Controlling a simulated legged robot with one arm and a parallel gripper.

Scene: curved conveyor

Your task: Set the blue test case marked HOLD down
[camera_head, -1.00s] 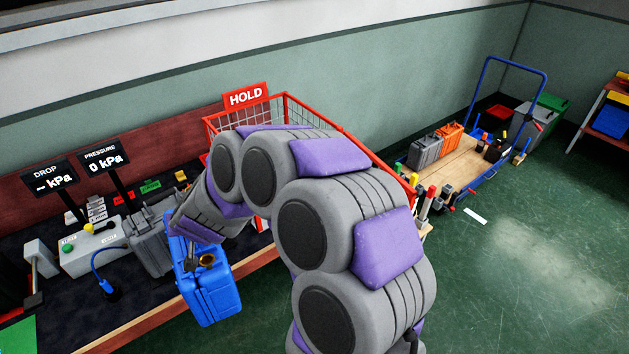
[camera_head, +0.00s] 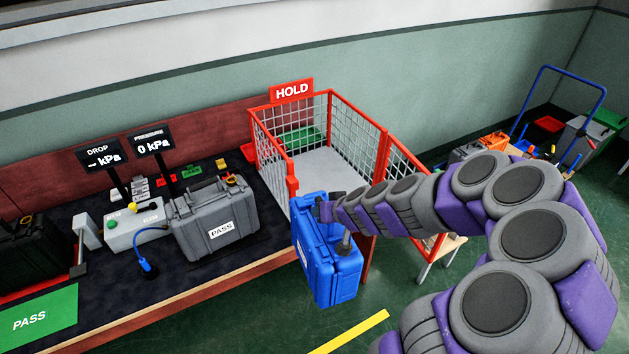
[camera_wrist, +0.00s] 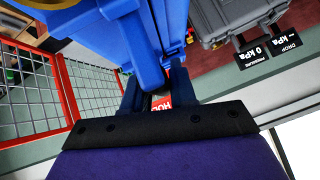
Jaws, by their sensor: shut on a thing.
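The blue test case (camera_head: 330,270) hangs upright from my gripper (camera_head: 325,208), in front of the bench's front edge. My gripper is shut on it near its top. In the wrist view the case (camera_wrist: 125,30) fills the upper middle, and my gripper (camera_wrist: 150,85) meets it. A small part of a red HOLD marking (camera_wrist: 161,102) shows between the fingers. The red-framed mesh cage (camera_head: 320,135) with the HOLD sign (camera_head: 291,91) stands just behind the case. Its grey floor shows bare, and its front looks open. The case hides part of that front.
A grey case marked PASS (camera_head: 215,220) stands on the bench left of the cage. The gauge displays (camera_head: 150,142) and a green PASS mat (camera_head: 38,312) are further left. A blue-handled cart (camera_head: 575,100) stands at the right. A yellow floor line (camera_head: 350,332) runs below.

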